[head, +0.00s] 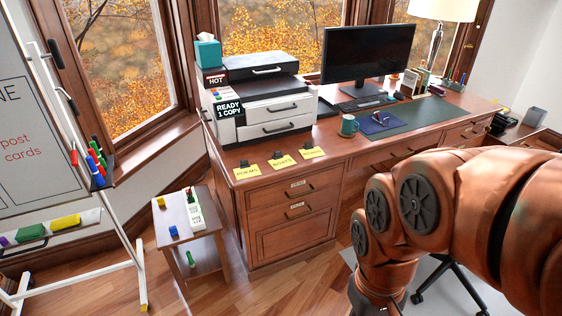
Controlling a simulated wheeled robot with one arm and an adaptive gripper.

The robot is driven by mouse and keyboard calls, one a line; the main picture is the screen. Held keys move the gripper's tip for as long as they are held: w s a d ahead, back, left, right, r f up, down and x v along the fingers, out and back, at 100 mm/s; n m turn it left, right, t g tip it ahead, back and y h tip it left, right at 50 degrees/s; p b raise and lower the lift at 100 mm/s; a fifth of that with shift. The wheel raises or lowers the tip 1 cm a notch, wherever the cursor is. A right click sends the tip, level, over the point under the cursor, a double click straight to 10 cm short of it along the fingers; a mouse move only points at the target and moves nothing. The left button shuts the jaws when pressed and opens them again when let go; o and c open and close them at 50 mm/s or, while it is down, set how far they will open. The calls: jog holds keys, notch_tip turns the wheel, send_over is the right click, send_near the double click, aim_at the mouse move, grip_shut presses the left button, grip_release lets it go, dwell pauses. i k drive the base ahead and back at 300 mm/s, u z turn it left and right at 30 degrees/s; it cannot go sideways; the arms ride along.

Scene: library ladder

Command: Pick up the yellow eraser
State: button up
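A yellow eraser (64,222) lies on the tray along the bottom of the whiteboard at the left, to the right of a green eraser (30,233). A smaller yellow block (161,201) sits on the low side table. My copper-coloured arm comes in from the right and bends down to the bottom edge, far to the right of the whiteboard. Its fingers are not visible, so whether the gripper is open or shut does not show.
The low side table (176,222) stands between the whiteboard (35,130) and the wooden desk (290,222), with a blue block (173,232) on it. A green object (191,259) is under its top. White whiteboard legs reach the floor. Bare floor (270,290) lies in front of the desk.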

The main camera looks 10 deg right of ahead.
aim_at(60, 225)
jog(key=u, duration=0.9)
jog(key=k, duration=0.4)
jog(key=u, duration=0.75)
jog(key=i, duration=2.1)
jog(key=u, duration=0.5)
jog(key=i, duration=0.75)
jog(key=u, duration=0.2)
